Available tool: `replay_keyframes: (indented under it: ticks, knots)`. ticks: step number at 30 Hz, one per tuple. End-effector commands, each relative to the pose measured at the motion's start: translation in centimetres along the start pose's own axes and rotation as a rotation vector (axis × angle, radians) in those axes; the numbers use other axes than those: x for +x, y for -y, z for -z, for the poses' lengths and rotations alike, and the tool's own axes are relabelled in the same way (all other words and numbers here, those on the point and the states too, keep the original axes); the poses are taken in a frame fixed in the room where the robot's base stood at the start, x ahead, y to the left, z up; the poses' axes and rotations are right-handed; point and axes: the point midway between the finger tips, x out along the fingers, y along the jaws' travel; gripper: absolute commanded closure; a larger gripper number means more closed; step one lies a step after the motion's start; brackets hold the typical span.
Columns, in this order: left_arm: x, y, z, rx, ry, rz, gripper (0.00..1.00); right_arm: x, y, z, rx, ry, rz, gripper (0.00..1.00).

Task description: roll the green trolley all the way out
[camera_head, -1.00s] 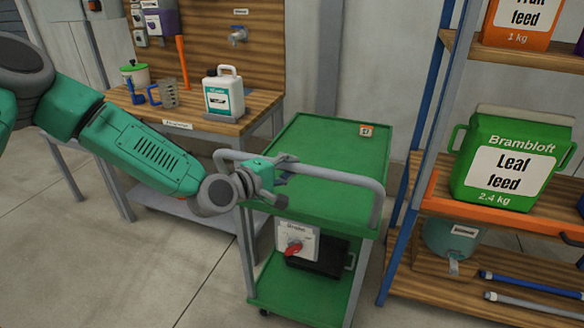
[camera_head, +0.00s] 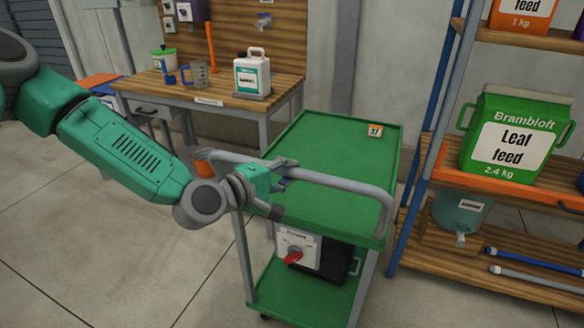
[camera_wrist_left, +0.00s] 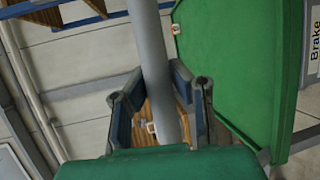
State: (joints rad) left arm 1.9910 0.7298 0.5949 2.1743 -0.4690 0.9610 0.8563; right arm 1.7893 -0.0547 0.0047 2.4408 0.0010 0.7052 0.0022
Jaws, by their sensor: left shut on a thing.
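In the left wrist view the grey handle bar (camera_wrist_left: 158,75) runs between the two fingers of my left gripper (camera_wrist_left: 160,95), and the green top (camera_wrist_left: 235,65) lies to the right. On the lower shelf (camera_head: 300,295) are a white box with a red knob (camera_head: 297,253) and a black case. My right gripper is not in view.
A wooden bench (camera_head: 215,90) with a white jug (camera_head: 252,75) stands behind on the left. A shelf rack with a blue post (camera_head: 428,150) and a green Leaf feed tub (camera_head: 515,140) stands close on the right. The floor at front left is clear.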

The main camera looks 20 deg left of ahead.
Motion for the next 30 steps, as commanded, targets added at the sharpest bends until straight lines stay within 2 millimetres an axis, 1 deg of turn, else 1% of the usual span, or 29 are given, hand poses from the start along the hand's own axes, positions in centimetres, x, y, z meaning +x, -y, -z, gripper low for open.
replay_keyframes:
  ticks: [1, 14, 15, 16, 17, 26, 30]
  knots:
    - [-0.2, 0.6, 0.0, -0.002, 0.0, 0.014, 1.0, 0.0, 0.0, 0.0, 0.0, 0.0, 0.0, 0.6]
    - [-0.4, 0.7, -0.1, -0.002, -0.001, 0.014, 1.0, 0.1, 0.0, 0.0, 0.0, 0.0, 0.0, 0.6]
    - [-0.4, 0.7, -0.1, -0.002, -0.001, 0.014, 0.77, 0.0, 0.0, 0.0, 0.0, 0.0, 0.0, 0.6]
    - [-0.4, 0.7, -0.1, -0.001, -0.001, 0.014, 0.66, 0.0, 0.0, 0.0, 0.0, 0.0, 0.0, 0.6]
    - [-0.4, 0.7, -0.1, -0.001, -0.001, 0.013, 0.59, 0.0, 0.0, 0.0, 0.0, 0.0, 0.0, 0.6]
    - [-0.5, 0.2, -0.1, 0.0, -0.001, 0.004, 0.59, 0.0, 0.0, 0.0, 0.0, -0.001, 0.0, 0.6]
    - [-1.5, 0.2, 0.0, -0.001, -0.003, 0.004, 0.59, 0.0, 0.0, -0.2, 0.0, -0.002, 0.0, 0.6]
